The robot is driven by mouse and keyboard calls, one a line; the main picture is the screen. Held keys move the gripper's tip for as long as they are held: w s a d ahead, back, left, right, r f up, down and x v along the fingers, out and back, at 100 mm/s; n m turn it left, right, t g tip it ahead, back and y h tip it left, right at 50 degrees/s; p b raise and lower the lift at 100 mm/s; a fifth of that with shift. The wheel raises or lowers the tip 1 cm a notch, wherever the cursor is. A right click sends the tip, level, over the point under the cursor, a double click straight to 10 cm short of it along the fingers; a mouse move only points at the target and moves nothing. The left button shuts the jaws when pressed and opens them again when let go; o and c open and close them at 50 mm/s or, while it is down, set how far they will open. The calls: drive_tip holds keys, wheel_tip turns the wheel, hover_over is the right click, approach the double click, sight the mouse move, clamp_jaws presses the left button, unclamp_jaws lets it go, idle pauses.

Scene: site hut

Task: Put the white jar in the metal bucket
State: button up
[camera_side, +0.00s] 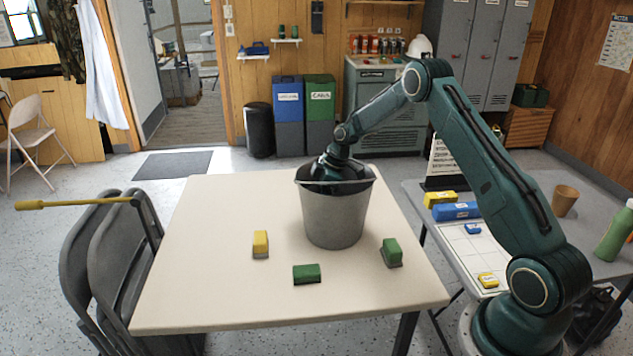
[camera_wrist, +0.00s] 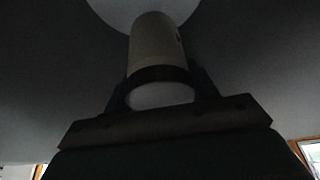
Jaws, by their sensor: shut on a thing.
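The grey metal bucket (camera_side: 333,218) stands upright on the cream table, and my wrist reaches down into its mouth from above. In the wrist view, my gripper (camera_wrist: 160,76) is shut on the white jar (camera_wrist: 155,42), which looks dull beige in the shade. The dark grey inside of the bucket (camera_wrist: 55,75) surrounds the jar in that view. The jar and my fingers are hidden inside the bucket in the side view. I cannot tell whether the jar touches the bucket's floor.
On the cream table (camera_side: 215,290) are a yellow-topped block (camera_side: 260,244), a green block (camera_side: 306,274) and another green block (camera_side: 391,252), all outside the bucket. A grey side table at right holds a blue block (camera_side: 455,211), a brown cup (camera_side: 564,201) and a green bottle (camera_side: 614,233).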

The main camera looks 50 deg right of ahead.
sight(319, 189)
drive_tip(key=shift+f, duration=2.3)
drive_tip(key=shift+f, duration=0.15)
drive_tip(key=o, duration=1.2)
drive_tip(key=shift+c, duration=0.2)
drive_tip(key=shift+v, duration=0.85)
wheel_tip(319, 189, up, 8)
drive_tip(key=shift+s+d+f, duration=0.15)
drive_tip(key=shift+r, duration=0.4)
